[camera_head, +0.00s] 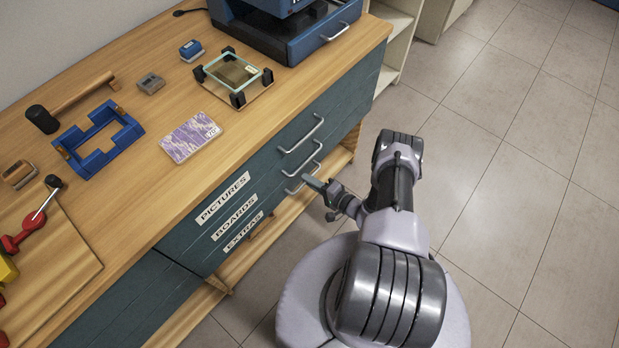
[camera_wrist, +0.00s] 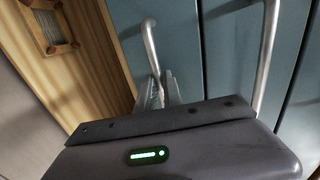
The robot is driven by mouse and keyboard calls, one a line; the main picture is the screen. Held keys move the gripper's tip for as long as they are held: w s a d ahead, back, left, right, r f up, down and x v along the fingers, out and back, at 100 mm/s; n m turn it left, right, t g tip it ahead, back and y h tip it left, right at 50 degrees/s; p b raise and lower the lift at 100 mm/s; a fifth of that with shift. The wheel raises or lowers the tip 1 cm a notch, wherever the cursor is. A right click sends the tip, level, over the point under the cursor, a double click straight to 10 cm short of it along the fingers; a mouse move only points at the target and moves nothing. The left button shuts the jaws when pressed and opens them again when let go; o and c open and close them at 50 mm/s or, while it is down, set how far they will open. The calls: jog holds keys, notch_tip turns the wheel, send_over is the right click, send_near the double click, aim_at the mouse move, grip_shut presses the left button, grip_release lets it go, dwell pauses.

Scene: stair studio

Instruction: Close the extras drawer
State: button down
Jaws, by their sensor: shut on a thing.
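The extras drawer (camera_head: 243,232) is the lowest of three dark teal drawers in the bench front, under the boards drawer (camera_head: 237,224) and the pictures drawer (camera_head: 222,199). Its front looks close to flush with those above; I cannot tell whether a small gap is left. My gripper (camera_head: 314,184) is at the extras drawer's metal bar handle (camera_head: 296,190) and is shut on it. In the wrist view the fingers (camera_wrist: 166,92) close around the lower part of that handle (camera_wrist: 150,42). The gripper body hides part of the drawer front there.
Another bar handle (camera_wrist: 268,60) stands close beside my gripper in the wrist view. The wooden bench top (camera_head: 130,190) holds a hammer (camera_head: 75,100), a blue frame (camera_head: 98,138) and a patterned box (camera_head: 190,137). A low wooden shelf (camera_head: 235,270) runs below. Tiled floor (camera_head: 530,190) on the right is clear.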

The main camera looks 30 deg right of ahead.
jog(key=c, duration=1.5)
grip_release()
jog(key=shift+r, duration=0.1)
jog(key=p+v, duration=0.5)
jog(key=v, duration=1.2)
jog(key=shift+s, duration=0.3)
